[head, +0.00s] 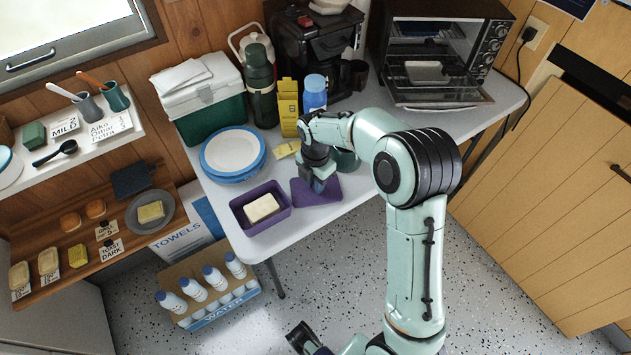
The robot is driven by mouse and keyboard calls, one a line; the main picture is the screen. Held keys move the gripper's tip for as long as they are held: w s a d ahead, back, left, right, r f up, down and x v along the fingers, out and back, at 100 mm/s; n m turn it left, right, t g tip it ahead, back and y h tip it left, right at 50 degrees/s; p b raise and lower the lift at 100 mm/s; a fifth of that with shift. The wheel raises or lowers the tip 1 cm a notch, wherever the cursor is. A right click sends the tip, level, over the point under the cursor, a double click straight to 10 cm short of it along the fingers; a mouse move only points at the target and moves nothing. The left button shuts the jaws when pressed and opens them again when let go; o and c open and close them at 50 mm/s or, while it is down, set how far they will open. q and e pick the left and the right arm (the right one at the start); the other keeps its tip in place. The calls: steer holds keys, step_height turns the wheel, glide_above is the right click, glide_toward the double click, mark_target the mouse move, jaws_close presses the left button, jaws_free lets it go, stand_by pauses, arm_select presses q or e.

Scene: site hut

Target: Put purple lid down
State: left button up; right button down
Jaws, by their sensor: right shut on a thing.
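The purple lid (308,192) is at the front part of the white table, just right of a purple box (249,219). My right gripper (318,180) is shut on the lid from above. The lid looks tilted, and I cannot tell whether it touches the table. The purple box is open and holds a pale yellow block (262,207). Part of the lid is hidden under my gripper. My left gripper (305,340) seems to show at the bottom edge, dark and partly cut off; its jaws are not clear.
Plates (232,152) are stacked behind the box. The table (375,185) has free room at the front right.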

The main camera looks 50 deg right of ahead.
steer(key=shift+f, duration=0.1)
steer(key=c, duration=1)
jaws_free()
step_height(320, 180, up, 12)
steer(key=p, duration=0.2)
steer(key=shift+r, duration=0.2)
